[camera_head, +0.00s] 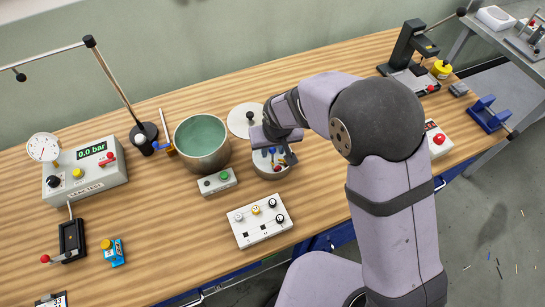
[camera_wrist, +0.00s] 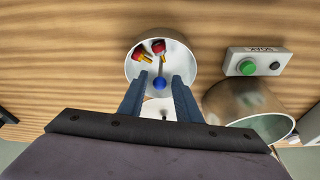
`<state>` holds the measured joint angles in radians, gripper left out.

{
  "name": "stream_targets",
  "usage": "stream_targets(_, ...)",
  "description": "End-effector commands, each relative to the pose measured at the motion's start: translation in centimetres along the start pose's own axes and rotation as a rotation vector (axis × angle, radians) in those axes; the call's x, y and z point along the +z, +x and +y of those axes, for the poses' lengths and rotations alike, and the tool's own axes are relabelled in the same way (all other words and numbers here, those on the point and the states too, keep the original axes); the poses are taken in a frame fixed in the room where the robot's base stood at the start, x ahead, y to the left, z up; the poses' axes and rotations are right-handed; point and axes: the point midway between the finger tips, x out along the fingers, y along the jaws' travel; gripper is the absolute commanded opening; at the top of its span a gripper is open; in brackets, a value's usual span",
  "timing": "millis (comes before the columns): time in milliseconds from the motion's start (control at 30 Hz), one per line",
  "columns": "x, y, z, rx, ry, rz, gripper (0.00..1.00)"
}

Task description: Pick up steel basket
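The steel basket (camera_head: 271,171) is most likely the small round metal container on the wooden table under my gripper. It also shows in the wrist view, where its pale rim (camera_wrist: 131,66) surrounds a few red and yellow pieces (camera_wrist: 150,50). A thin grey post with a blue ball (camera_wrist: 159,83) on its end rises from it. My gripper (camera_wrist: 160,82) is open, with one blue-grey finger on each side of the blue ball. The fingertips overlap the near rim in the wrist view; I cannot tell whether they touch it. My wrist partly hides the basket in the head view.
A button box (camera_head: 217,182), a panel with knobs (camera_head: 262,222) and a white disc (camera_head: 239,122) are close by. A leak tester (camera_head: 84,180) sits at the left.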

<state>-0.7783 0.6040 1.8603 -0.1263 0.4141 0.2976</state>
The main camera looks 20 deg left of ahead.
Motion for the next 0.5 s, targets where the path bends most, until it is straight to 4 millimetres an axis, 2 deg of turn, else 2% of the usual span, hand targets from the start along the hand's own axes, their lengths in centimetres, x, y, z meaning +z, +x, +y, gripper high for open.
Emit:
stream_targets(233,0.1,2.2,0.0,0.000,0.001,-0.002,0.31)
stream_targets(500,0.0,2.8,0.0,-0.001,0.001,0.001,0.31)
